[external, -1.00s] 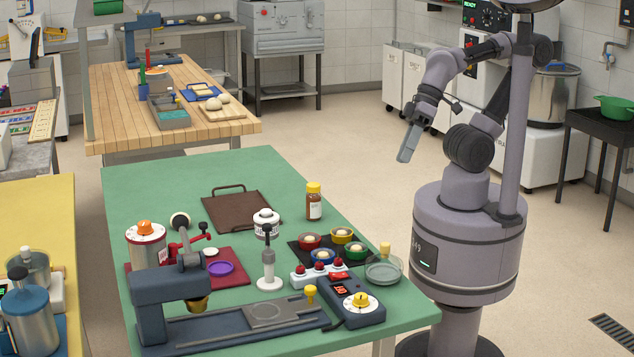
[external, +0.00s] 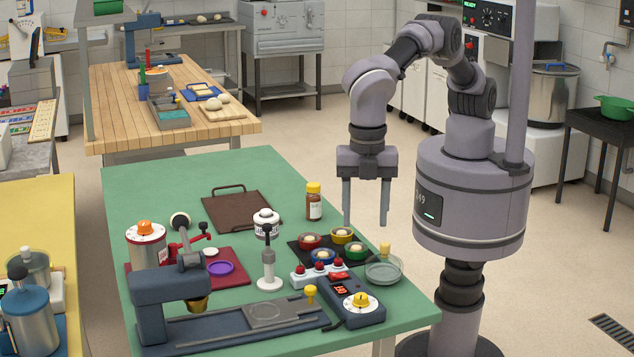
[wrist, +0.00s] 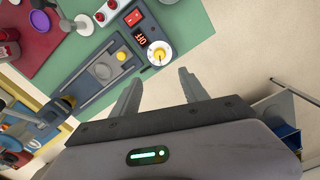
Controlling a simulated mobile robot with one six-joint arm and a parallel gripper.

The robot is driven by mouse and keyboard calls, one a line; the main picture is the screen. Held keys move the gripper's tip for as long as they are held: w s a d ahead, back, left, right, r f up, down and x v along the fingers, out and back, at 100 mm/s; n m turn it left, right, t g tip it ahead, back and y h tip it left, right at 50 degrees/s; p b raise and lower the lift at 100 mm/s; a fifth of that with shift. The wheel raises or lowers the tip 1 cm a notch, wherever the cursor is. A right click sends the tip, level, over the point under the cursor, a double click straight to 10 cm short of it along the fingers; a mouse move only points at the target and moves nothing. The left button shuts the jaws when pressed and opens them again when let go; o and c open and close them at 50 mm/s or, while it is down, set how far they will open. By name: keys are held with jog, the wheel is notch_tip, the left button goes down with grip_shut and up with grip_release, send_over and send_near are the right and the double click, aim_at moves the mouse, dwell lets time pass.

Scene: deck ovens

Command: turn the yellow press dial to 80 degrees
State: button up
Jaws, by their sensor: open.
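The yellow press dial (external: 357,300) sits on a white round scale at the front of a dark blue control box (external: 368,317) near the green table's right corner. In the wrist view the dial (wrist: 160,54) lies just beyond my fingertips. In the wrist view my gripper (wrist: 158,82) also shows open, with both fingers over the floor beside the table edge.
A small yellow-topped knob (external: 310,292) stands left of the box. A brown bottle (external: 313,203) stands further back. The green table (external: 150,185) is bare at its far left.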

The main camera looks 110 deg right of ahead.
aim_at(361, 295)
notch_tip(361, 295, down, 18)
jog(key=b, duration=0.7)
jog(key=shift+r, duration=0.25)
grip_shut()
